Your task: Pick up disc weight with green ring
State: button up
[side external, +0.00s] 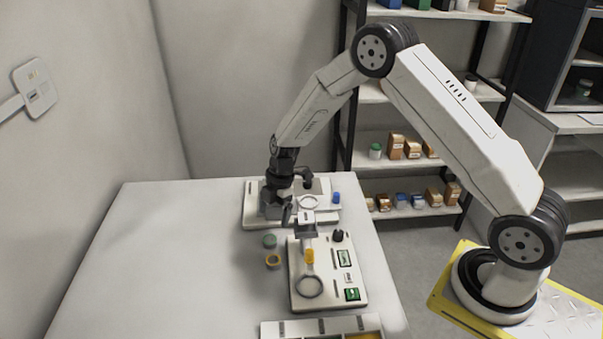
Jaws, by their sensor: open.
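A small disc weight with a green ring (270,241) lies on the white table, left of the front weighing device. A similar yellow disc weight (273,261) lies just in front of it. My gripper (286,213) points down above the back of the table, behind and slightly right of the green-ringed disc and apart from it. Its jaws are open, and I see nothing held. The fingertips are small and dark against the devices, so their exact height is hard to tell.
The front weighing device (331,291) has a round ring, a yellow part and green labels. Another pale device (251,217) stands behind it, close to my gripper. A compartment tray (292,328) sits at the front edge. The table's left side (150,260) is clear.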

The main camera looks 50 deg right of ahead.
aim_at(270, 239)
jog(key=shift+x, duration=3.9)
grip_shut()
